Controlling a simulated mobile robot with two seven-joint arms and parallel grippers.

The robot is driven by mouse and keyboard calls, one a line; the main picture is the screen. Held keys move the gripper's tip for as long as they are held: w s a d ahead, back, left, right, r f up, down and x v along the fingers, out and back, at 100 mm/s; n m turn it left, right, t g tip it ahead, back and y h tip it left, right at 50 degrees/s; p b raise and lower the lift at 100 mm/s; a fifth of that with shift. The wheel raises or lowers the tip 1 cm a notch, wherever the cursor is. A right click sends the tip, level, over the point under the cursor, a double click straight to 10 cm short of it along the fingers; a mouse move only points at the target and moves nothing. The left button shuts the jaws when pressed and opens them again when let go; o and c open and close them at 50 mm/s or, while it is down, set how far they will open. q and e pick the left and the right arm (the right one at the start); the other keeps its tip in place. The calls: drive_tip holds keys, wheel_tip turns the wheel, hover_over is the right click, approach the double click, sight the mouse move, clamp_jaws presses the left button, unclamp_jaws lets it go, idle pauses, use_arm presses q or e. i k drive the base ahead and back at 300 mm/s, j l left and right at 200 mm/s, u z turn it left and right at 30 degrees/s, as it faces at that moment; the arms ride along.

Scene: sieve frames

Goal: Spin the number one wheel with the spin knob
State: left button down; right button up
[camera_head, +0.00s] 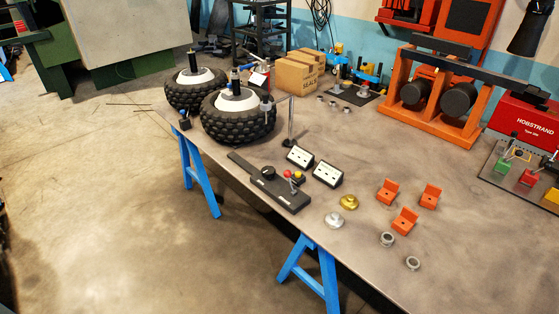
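Two black knobby tyres with white hubs lie flat at the far left end of the grey table (365,225). The nearer wheel (238,122) has dark upright posts at its hub and a small grey fitting near its right edge. The farther wheel (196,92) has one dark upright post on its hub. No number is readable on either, so I cannot tell which is number one. The dark posts may be spin knobs; they are too small to be sure. Neither of my grippers is in view.
A black fixture with a red knob (287,174) lies at the table's near edge beside two white-faced boxes (327,173). Orange blocks (405,221) and metal rings stand to the right. A cardboard box (297,72) and an orange roller stand (435,96) are behind. Floor is clear at left.

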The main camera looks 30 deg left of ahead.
sight(268, 172)
drive_tip(key=i+j+u, duration=0.1)
drive_tip(key=u, duration=1.35)
drive_tip(key=i+j+u, duration=0.15)
drive_tip(key=i, duration=0.9)
